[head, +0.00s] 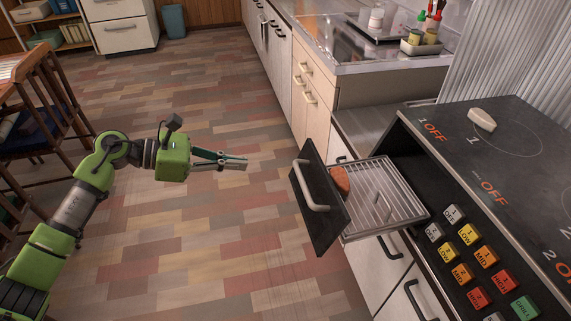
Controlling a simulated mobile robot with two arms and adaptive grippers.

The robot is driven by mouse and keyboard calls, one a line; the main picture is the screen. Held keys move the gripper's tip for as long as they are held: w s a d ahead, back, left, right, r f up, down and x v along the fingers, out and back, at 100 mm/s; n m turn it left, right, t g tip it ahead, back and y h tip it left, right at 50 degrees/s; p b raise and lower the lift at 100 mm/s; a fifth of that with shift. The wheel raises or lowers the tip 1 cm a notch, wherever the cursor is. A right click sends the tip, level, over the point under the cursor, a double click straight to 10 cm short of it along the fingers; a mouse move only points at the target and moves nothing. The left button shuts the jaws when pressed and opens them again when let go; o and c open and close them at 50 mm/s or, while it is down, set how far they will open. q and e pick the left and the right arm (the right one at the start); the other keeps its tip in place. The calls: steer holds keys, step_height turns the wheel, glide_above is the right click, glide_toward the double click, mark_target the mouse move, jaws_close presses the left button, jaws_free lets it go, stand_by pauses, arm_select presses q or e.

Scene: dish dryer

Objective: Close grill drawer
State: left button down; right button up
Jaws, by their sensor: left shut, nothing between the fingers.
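The grill drawer is pulled out from the front of the stove at the right. Its dark front panel (325,215) with a pale bar handle (306,184) faces left into the room. Behind the panel a wire rack (382,198) shows, with a reddish-brown piece of food (341,179) on it near the panel. My left gripper (244,163) is shut and empty above the floor, to the left of the handle and apart from it. My right gripper is not in view.
The stove top (505,160) has a white object (481,119) on it, and colored buttons (469,234) line its front. A counter with a sink area (362,64) stands behind. A wooden chair (45,105) is at left. The floor (200,240) between is clear.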

arm_select(q)
steer(key=x, duration=1.3)
steer(key=shift+d+f, duration=0.25)
steer(key=shift+d, duration=0.1)
steer(key=shift+s, duration=0.1)
